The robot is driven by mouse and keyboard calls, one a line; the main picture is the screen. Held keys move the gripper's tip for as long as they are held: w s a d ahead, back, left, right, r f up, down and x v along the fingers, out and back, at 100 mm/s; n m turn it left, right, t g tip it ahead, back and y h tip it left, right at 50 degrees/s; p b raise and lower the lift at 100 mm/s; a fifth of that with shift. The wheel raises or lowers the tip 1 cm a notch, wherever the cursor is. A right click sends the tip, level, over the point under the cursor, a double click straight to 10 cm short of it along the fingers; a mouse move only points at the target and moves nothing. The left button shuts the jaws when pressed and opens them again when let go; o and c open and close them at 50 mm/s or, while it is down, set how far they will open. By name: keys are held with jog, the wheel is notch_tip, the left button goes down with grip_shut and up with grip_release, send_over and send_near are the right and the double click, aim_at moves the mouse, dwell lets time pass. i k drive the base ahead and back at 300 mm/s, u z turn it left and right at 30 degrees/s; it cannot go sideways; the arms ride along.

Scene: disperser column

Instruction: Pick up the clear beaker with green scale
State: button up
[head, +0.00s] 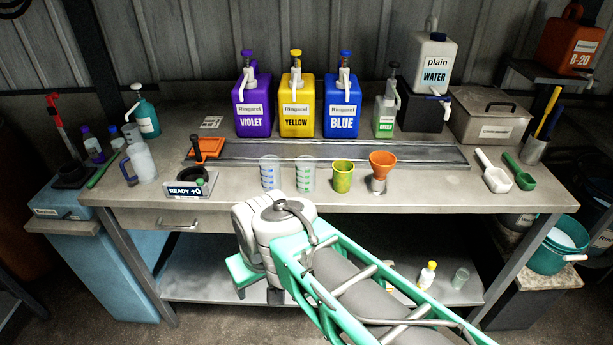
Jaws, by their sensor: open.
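The clear beaker with green scale (306,174) stands upright on the workbench, near its front edge. A similar clear beaker with blue scale (270,173) stands close on its left, and a yellow-green cup (342,177) stands on its right. My gripper (258,291) hangs below my wrist in front of the bench, lower than the bench top and left of the green-scale beaker in the picture. It is open, partly hidden by my own arm, and apart from the beaker. I see nothing between the fingers.
An orange funnel (382,162) on a metal holder stands right of the cup. The READY device (186,191) sits left of the beakers. Violet (252,110), yellow (297,112) and blue (342,112) dispensers line the back.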

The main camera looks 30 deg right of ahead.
aim_at(306, 175)
jog(key=z, duration=0.05)
jog(key=k, duration=1.15)
jog(key=u, duration=0.65)
jog(key=i, duration=0.95)
jog(key=z, duration=0.6)
jog(key=i, duration=0.5)
